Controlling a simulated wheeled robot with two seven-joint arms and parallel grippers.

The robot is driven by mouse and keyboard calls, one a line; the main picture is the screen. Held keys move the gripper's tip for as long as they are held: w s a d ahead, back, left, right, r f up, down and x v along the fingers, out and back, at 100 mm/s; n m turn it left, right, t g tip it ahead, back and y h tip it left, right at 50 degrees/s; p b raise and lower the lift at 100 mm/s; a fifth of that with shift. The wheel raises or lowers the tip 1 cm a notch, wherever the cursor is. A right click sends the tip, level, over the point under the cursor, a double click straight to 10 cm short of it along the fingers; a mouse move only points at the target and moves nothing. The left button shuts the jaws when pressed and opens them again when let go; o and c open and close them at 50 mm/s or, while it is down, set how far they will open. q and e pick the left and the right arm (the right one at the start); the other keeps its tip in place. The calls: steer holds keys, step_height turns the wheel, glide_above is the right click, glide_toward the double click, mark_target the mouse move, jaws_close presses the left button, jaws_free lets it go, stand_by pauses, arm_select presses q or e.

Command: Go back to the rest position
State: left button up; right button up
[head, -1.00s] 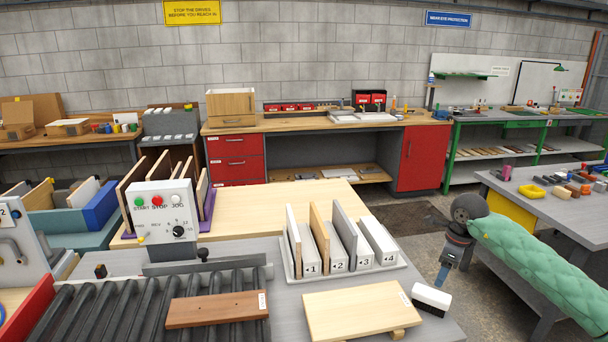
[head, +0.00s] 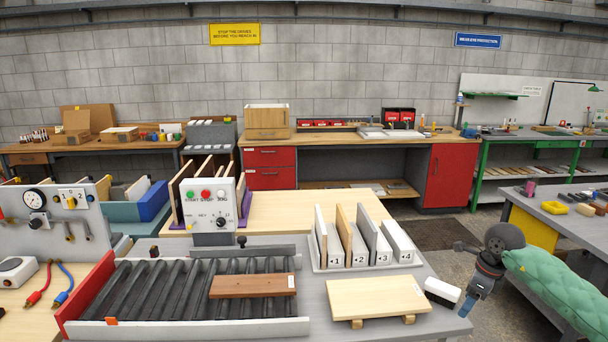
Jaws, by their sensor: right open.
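My right gripper (head: 467,302) hangs open and empty at the end of my green-sleeved arm, on the right of the head view. It points down just off the right edge of the grey table (head: 395,330). A pale board (head: 378,297) lies on small wooden blocks. A reddish-brown board (head: 252,285) lies on the roller conveyor (head: 130,290). My left gripper is out of view.
A white rack (head: 322,268) holds upright boards in numbered slots. A control box with buttons (head: 212,205) stands behind the rollers. A gauge panel (head: 55,215) stands at left. A grey bench with a yellow panel (head: 533,228) is at right, with open floor between.

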steer(key=s+a+f+t+y, duration=0.2)
steer(key=a+y, duration=0.7)
steer(key=a, duration=1.2)
steer(key=s+a+r+m+t+y, duration=0.3)
steer(key=a+r+m+t+y, duration=0.4)
steer(key=m+t, duration=0.5)
steer(key=s+d+f+m+h, duration=0.45)
steer(key=f+m+h, duration=0.25)
steer(key=m+h, duration=0.45)
steer(key=s+d+f+m+h, duration=0.4)
steer(key=d+f+m+h, duration=0.3)
steer(key=m, duration=0.8)
steer(key=s+a+f+m+g, duration=0.25)
steer(key=s+f+g, duration=0.4)
steer(key=s, duration=0.55)
steer(key=s+a+f+m+g, duration=0.25)
steer(key=s+f+g, duration=0.35)
steer(key=s, duration=0.5)
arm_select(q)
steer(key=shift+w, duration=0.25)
arm_select(e)
steer(key=s+a+f, duration=0.1)
steer(key=s+f, duration=0.1)
steer(key=f, duration=1.7)
steer(key=s+a+f+g+y, duration=0.1)
steer(key=s+a+f, duration=0.1)
steer(key=f, duration=1.8)
steer(key=shift+s+a+f, duration=0.15)
steer(key=shift+s+a, duration=0.05)
steer(key=shift+s, duration=0.35)
